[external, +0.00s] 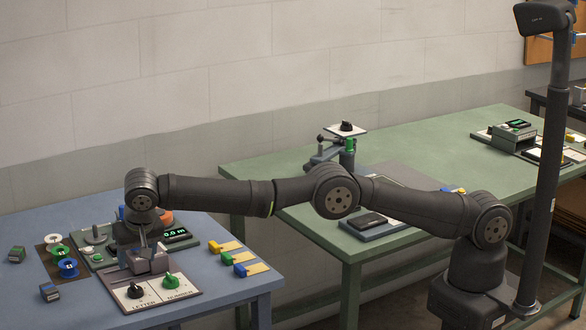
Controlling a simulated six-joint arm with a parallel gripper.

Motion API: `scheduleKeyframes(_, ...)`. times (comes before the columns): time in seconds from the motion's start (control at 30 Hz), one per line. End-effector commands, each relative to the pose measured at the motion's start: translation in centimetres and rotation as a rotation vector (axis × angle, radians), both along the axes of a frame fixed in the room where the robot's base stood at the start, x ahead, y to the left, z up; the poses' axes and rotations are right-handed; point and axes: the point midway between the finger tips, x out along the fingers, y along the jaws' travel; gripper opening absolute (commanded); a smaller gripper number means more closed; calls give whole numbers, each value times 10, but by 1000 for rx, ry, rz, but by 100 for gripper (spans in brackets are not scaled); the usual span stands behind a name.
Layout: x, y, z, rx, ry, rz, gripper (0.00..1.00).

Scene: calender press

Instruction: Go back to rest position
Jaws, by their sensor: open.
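My gripper (144,243) is at the end of my outstretched arm, over the blue table (225,292) at the left. It points down just above or at a grey block-shaped device (147,262), and I cannot tell whether it touches it. The gripper is open, and no held object shows. The device stands at the back of a panel with a black knob (135,290) and a green knob (170,281). My wrist hides part of what lies behind it.
A unit with a green display (177,234) and an orange knob (166,217) sit close behind my gripper. Blue and green spools (68,267) are to the left, yellow and blue clamps (227,258) to the right. My arm spans the green table (290,165), which carries a knob stand (346,128).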

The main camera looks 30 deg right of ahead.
Motion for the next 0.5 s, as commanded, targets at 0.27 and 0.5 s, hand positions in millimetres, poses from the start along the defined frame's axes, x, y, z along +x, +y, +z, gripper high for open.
scheduleKeyframes(0.27,24,0,-57,-5,2,-3,58)
scheduleKeyframes(0.5,42,0,-101,-4,2,-3,58)
